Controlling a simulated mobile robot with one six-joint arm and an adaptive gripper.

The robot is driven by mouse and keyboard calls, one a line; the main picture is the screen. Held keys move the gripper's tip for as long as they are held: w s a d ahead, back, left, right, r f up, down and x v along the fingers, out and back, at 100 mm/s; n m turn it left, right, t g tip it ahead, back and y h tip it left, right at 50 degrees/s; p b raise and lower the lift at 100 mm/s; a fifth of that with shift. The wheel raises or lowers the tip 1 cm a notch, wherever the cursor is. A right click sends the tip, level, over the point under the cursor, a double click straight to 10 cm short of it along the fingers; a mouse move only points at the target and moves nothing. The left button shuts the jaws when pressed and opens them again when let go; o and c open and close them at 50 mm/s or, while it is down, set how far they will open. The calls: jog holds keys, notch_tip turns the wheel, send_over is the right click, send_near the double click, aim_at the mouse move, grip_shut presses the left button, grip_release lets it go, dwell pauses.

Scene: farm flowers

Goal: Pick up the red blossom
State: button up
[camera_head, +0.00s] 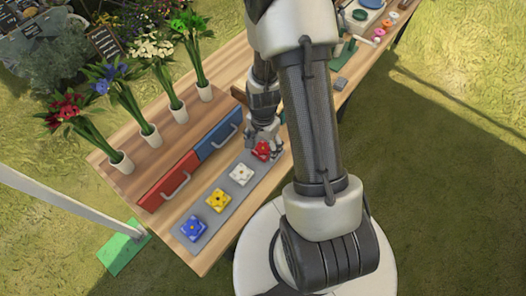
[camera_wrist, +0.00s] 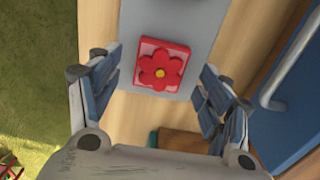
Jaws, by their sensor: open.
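The red blossom (camera_head: 262,150) is a red square block with a raised red flower and a yellow centre. It lies at one end of a grey strip (camera_head: 241,174) on the wooden table. In the wrist view the red blossom (camera_wrist: 161,66) sits face up on the strip, between the fingers and a little beyond the line of the tips. My gripper (camera_wrist: 158,75) is open and empty, with one finger on each side of the blossom and no visible contact. In the head view my gripper (camera_head: 265,137) is just above the blossom, and my arm hides part of the table.
White (camera_head: 241,174), yellow (camera_head: 218,200) and blue (camera_head: 193,228) blossom blocks lie along the same strip. A red drawer (camera_head: 168,182) and a blue drawer (camera_head: 217,138) with handles stand beside it. Several vases of flowers (camera_head: 121,162) line the far table side.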

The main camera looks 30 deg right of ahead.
notch_tip(320, 180, down, 2)
jog(key=shift+f, duration=0.1)
jog(key=shift+c, duration=0.4)
jog(key=c, duration=1)
jog(key=shift+r, duration=0.25)
